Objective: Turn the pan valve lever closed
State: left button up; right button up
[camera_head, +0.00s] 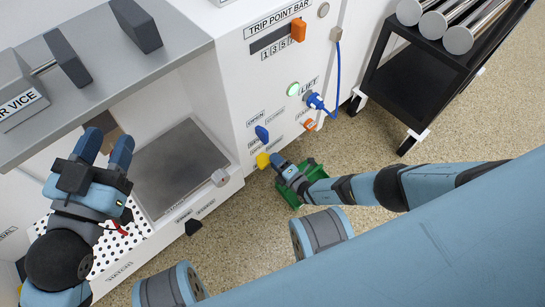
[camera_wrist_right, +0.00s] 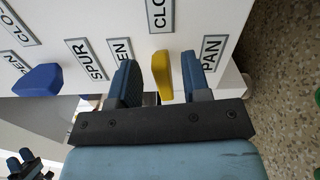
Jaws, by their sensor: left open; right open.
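The yellow pan valve lever (camera_wrist_right: 162,73) sticks out from the white panel next to the PAN label (camera_wrist_right: 210,53) in the right wrist view. It also shows low on the panel in the head view (camera_head: 262,160). My right gripper (camera_wrist_right: 158,84) is open, with one finger on each side of the yellow lever. A gap shows between the lever and the left finger; the right finger is close to it, and I cannot tell whether they touch. My left gripper (camera_head: 106,148) is open and empty, near the grey shelf's front edge.
A blue lever (camera_wrist_right: 38,80) sits by the SPUR label, left of the yellow one. A green crate (camera_head: 297,182) stands on the floor by my right gripper. A blue cable (camera_head: 337,75) hangs from the panel. A black cart (camera_head: 415,85) with rolls stands at right.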

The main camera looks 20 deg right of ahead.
pick_arm(q)
jog(key=shift+s+d+f+n+g+y+p, duration=0.35)
jog(key=shift+s+f+n+g+p, duration=0.3)
jog(key=shift+n+p, duration=0.4)
pick_arm(e)
jog(key=v, duration=1.1)
jog(key=shift+s, duration=0.4)
pick_arm(q)
jog(key=shift+r, duration=0.1)
